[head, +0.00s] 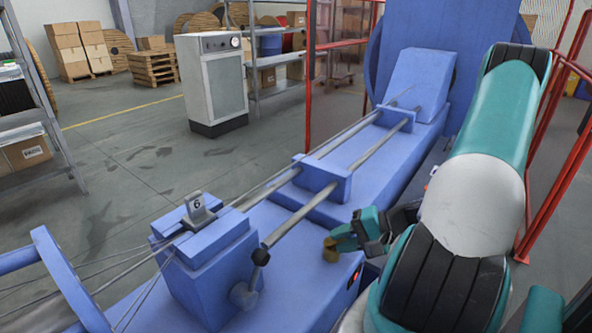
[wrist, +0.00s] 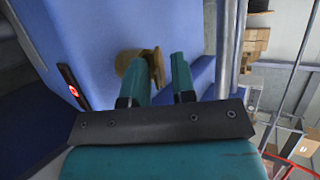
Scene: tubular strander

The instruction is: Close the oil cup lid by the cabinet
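A small brass oil cup (wrist: 130,62) sits on the blue machine bed, and it also shows in the head view (head: 330,252). Its lid (wrist: 155,66) appears raised, standing roughly on edge at the cup's right side in the wrist view. My gripper (head: 350,236) is at the cup, with its two teal fingers apart. In the wrist view the lid shows between the fingertips, and the left finger partly covers the cup. I cannot tell whether a finger touches the lid. A grey cabinet (head: 213,90) stands on the floor at the back.
The blue machine bed (head: 290,250) carries long rods (head: 350,165) and a clamp block (head: 208,265) left of my gripper. A lit red switch (wrist: 72,88) is near the cup. Red railing (head: 548,205) stands at right. Open floor lies between bed and cabinet.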

